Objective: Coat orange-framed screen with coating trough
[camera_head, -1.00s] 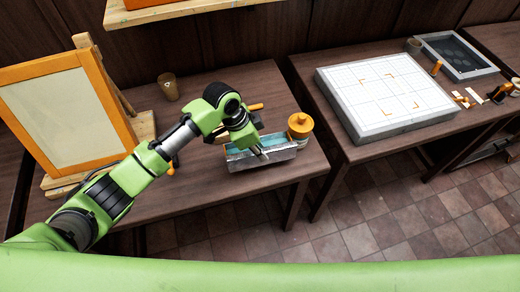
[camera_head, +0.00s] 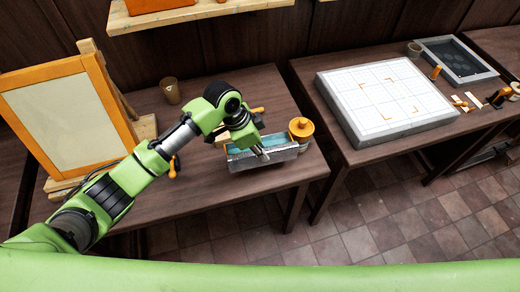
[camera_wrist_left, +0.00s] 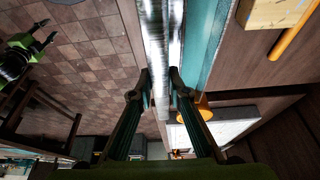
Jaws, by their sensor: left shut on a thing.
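The orange-framed screen (camera_head: 66,117) stands tilted back on a wooden easel at the left of the near table, its pale mesh facing me. The coating trough (camera_head: 285,154), a long metal channel with a teal inside, is at the table's front right. My left gripper (camera_head: 264,156) is shut on its near metal wall. In the left wrist view the fingers (camera_wrist_left: 159,88) pinch the trough's bright edge (camera_wrist_left: 156,45). I cannot tell whether the trough touches the table.
An orange-lidded container (camera_head: 301,129) stands close to the trough's right end. A brown cup (camera_head: 171,91) stands near the back. A wooden shelf (camera_head: 205,12) hangs above. A white gridded light table (camera_head: 385,95) sits on the right table. The table between easel and trough is mostly clear.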

